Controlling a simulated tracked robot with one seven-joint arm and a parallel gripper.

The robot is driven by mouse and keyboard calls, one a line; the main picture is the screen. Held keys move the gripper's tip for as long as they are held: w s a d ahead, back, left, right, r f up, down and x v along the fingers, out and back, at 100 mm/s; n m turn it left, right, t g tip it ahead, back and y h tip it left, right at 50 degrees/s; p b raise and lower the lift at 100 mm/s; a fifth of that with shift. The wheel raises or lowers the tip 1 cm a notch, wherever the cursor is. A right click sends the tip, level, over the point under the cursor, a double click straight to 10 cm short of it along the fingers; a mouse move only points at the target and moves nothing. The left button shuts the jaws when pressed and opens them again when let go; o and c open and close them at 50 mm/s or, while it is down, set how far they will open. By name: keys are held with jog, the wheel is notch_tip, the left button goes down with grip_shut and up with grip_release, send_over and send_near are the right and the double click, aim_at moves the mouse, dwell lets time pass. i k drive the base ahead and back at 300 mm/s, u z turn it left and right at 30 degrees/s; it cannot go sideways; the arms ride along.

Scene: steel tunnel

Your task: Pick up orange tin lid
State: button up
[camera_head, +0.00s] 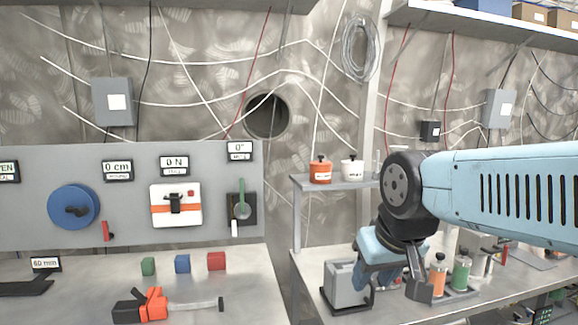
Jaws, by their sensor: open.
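The orange tin (320,176) stands upright on a small grey shelf, left of a white tin. Its orange lid (320,163) sits on top of it and has a dark knob. My gripper (394,284) is open and points down, to the right of the orange tin and lower in the picture, apart from the lid. It is over the right-hand bench area, and I see nothing held in it. Its fingers are partly hidden by my own wrist and blend with things behind.
The white tin (352,168) is close beside the orange one. A grey box-like device (346,285) and bottles (438,275) stand on the bench near my gripper. The left panel (130,160) carries dials and a lever. Coloured cubes (182,263) lie below it.

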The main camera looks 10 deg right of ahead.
aim_at(320, 157)
jog(key=u, duration=0.15)
jog(key=i, duration=1)
jog(key=z, duration=0.1)
